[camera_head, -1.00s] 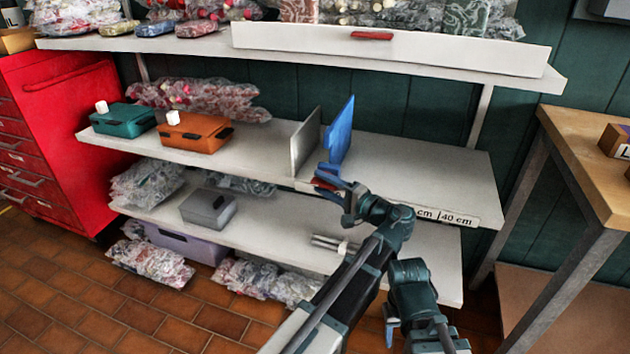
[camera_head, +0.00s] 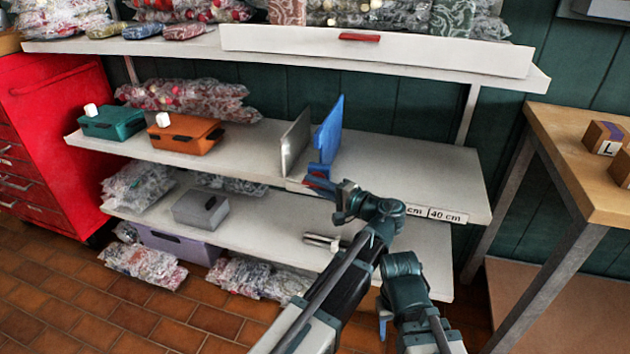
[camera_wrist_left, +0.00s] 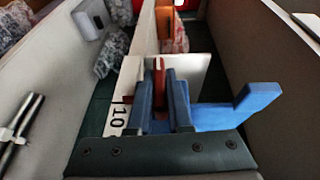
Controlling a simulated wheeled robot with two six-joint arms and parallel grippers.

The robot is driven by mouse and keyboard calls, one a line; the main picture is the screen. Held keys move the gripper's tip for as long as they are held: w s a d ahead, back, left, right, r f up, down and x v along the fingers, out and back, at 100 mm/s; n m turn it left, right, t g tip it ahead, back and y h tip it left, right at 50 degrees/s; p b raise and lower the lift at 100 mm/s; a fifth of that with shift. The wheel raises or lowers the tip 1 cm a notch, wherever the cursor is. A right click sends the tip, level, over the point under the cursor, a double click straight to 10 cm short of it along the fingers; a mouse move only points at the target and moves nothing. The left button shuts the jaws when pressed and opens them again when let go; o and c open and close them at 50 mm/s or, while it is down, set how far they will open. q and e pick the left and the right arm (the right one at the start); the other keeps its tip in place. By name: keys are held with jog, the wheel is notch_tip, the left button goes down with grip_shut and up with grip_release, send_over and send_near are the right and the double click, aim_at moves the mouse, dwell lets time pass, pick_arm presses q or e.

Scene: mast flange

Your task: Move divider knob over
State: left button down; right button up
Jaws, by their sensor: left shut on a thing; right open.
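A blue divider (camera_head: 330,132) stands upright on the middle shelf, right of a grey panel (camera_head: 296,142). My left gripper (camera_head: 325,183) is at the shelf's front edge below the blue divider. In the left wrist view its blue fingers (camera_wrist_left: 160,98) are shut on a red knob (camera_wrist_left: 158,76). The knob is mostly hidden between the fingers, and a pale panel (camera_wrist_left: 192,72) stands behind it. A blue part (camera_wrist_left: 240,108) reaches out to the right of the fingers. My right gripper (camera_head: 384,325) is open and empty, low in front of the shelves; its tips are partly hidden.
The middle shelf (camera_head: 420,165) is bare right of the blue divider, with a scale strip (camera_head: 447,215) on its front edge. Teal (camera_head: 112,122) and orange (camera_head: 186,134) boxes stand at its left. A wooden table (camera_head: 575,150) with blocks is at the right.

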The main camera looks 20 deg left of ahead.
pick_arm(q)
jog(key=n+h+p, duration=0.1)
jog(key=h+p, duration=0.2)
jog(key=p, duration=0.2)
jog(key=n+g+h+p, duration=0.1)
jog(key=h+p, duration=0.2)
jog(key=p, duration=0.2)
jog(key=g+h+p, duration=0.1)
jog(key=h+p, duration=0.2)
jog(key=p, duration=0.2)
jog(key=shift+r+n+h, duration=0.3)
jog(key=shift+n, duration=0.1)
jog(key=h+p, duration=0.2)
jog(key=h, duration=0.1)
jog(key=shift+f+n, duration=0.2)
jog(key=shift+n, duration=0.2)
jog(key=shift+f+n+g+h+p, duration=0.15)
jog(key=shift+n+g+h+p, duration=0.25)
jog(key=shift+h, duration=1.1)
jog(key=c, duration=0.8)
grip_release()
jog(key=shift+c, duration=0.2)
